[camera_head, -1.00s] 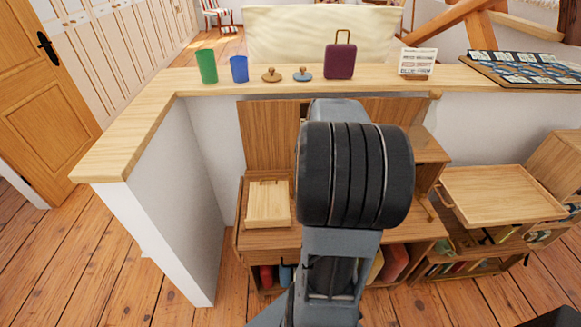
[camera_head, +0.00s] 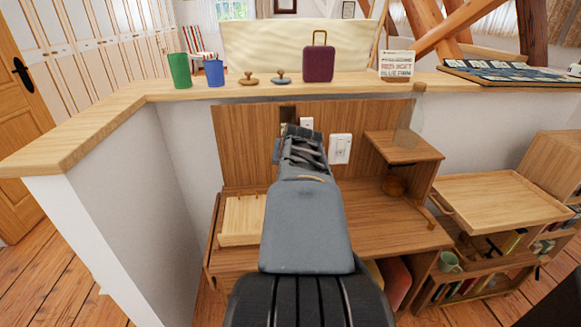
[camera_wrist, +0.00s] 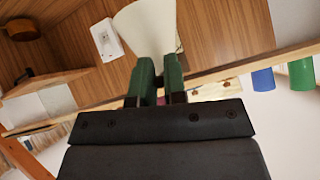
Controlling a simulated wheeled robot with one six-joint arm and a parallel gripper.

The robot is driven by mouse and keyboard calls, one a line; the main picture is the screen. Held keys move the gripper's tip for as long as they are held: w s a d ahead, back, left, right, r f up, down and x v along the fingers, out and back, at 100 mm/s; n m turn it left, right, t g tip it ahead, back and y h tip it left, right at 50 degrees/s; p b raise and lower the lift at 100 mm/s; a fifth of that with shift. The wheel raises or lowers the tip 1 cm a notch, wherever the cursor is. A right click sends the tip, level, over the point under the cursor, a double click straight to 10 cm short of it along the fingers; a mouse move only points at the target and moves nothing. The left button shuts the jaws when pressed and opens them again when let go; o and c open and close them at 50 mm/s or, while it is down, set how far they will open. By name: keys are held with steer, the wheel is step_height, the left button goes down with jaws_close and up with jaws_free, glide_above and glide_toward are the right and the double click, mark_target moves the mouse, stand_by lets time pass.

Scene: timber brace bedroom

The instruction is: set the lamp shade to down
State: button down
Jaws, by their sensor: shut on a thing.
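In the wrist view, the cream cone-shaped lamp shade (camera_wrist: 147,28) stands at the top middle, its wide end away from the fingers. My gripper (camera_wrist: 158,68) has two green fingers shut on the narrow end of the shade. The view is upside down, so up and down are hard to judge for the shade's tilt. In the head view, my arm reaches towards the wooden back panel and hides the fingers and the shade. The lamp's base and stem cannot be made out.
A white wall switch (camera_head: 340,148) is on the wooden panel (camera_head: 245,145). Above it, the ledge (camera_head: 130,103) bears a green cup (camera_head: 179,71), a blue cup (camera_head: 214,73) and a purple suitcase (camera_head: 318,64). A small shelf (camera_head: 403,149) juts out at right. A pale wooden box (camera_head: 243,220) sits on the desk.

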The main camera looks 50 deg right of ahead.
stand_by(0.4)
steer(key=c, duration=1.2)
jaws_free()
steer(key=shift+o, duration=0.2)
steer(key=p+v, duration=0.1)
steer(key=v, duration=0.6)
steer(key=shift+s+r, duration=0.15)
steer(key=shift+a, duration=0.15)
